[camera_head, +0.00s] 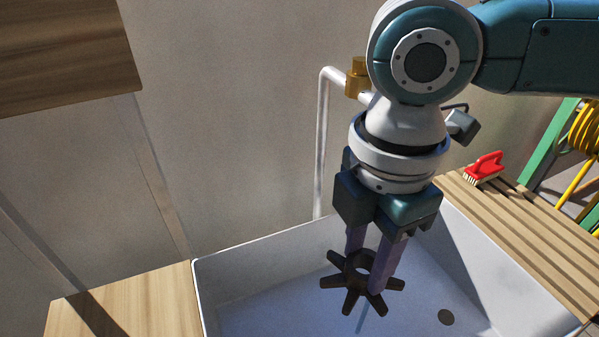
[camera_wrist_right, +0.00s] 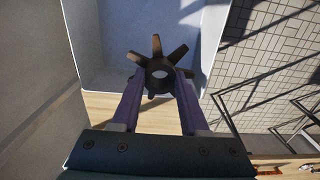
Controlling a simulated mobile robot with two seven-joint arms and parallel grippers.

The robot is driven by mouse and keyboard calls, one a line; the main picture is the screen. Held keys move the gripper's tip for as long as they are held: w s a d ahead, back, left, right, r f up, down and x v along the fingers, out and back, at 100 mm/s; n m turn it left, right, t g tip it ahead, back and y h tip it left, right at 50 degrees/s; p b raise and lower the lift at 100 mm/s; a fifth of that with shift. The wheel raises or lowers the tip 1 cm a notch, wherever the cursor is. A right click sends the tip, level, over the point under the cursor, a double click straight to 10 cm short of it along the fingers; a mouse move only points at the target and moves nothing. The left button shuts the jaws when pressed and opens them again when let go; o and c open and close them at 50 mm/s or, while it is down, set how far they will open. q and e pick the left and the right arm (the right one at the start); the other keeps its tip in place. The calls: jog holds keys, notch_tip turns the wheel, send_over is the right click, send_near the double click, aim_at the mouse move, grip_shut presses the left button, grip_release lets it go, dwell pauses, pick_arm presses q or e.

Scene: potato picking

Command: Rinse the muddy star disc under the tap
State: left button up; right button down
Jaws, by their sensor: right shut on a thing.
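The star disc (camera_head: 353,278) is dark brown, with several blunt arms around a central hole. My right gripper (camera_head: 369,266) is shut on it, its purple fingers pointing down, and holds it over the white sink (camera_head: 233,266). The disc also shows between the fingertips in the right wrist view (camera_wrist_right: 157,64). A brass tap fitting (camera_head: 356,78) sits on a pale pipe (camera_head: 322,145) at the wall, left of my right arm. The tap's outlet is hidden behind the arm, and no water is visible. My left gripper is not in view.
A red brush (camera_head: 484,167) lies on a slatted wooden board (camera_head: 527,225) to the sink's right. A wooden worktop (camera_head: 128,301) adjoins the sink's left. A wooden panel (camera_head: 62,50) hangs upper left. A yellow hose reel (camera_head: 586,130) stands far right.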

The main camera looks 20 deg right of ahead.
jog(key=w+d+f+b, duration=0.2)
jog(key=w+d+b, duration=0.4)
jog(key=w+d, duration=0.1)
jog(key=shift+w+b, duration=0.25)
jog(key=shift+b, duration=0.15)
dwell(0.5)
jog(key=shift+s+d+p, duration=0.35)
jog(key=shift+p, duration=0.5)
